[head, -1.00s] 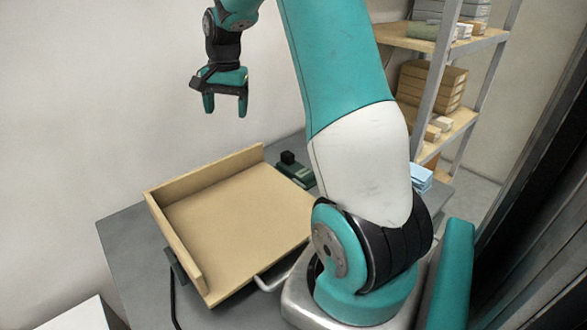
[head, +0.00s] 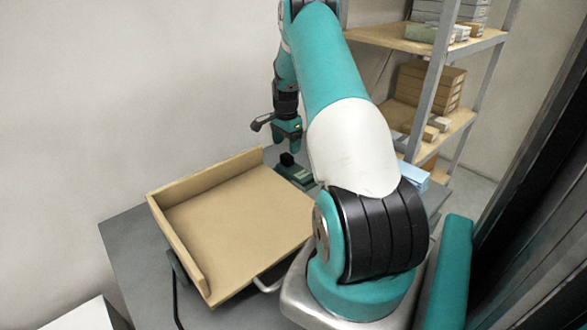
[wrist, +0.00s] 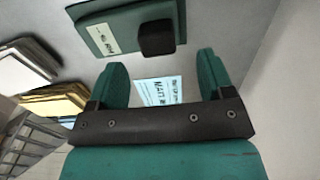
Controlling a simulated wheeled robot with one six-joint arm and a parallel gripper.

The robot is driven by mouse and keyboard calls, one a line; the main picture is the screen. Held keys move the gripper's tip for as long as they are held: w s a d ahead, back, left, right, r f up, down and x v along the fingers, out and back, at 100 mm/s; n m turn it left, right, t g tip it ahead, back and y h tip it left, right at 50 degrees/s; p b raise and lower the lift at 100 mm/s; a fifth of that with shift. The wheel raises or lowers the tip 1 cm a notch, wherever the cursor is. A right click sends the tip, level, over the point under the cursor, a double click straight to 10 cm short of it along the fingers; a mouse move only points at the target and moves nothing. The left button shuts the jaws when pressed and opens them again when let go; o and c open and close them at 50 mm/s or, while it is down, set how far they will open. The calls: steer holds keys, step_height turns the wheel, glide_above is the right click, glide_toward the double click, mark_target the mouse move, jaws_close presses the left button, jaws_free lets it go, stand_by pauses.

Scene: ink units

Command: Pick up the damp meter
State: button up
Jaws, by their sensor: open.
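A green device with a black block on top, which I take to be the damp meter (head: 294,174), lies on the grey table behind the wooden tray, partly hidden by my arm.
The wooden tray (head: 190,268) with raised edges fills the left of the table (head: 125,240). A light blue printed sheet (wrist: 160,91) shows beyond the fingers. A metal shelf rack (head: 432,90) with boxes stands at the right. A wall is behind the table.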

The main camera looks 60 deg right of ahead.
mark_target(287, 155)
step_height(287, 155, down, 6)
steer(key=shift+s+a+r+p, duration=0.1)
steer(key=shift+a+r+p, duration=0.1)
steer(key=shift+p, duration=0.7)
steer(key=c, duration=1.1)
steer(key=shift+r, duration=0.1)
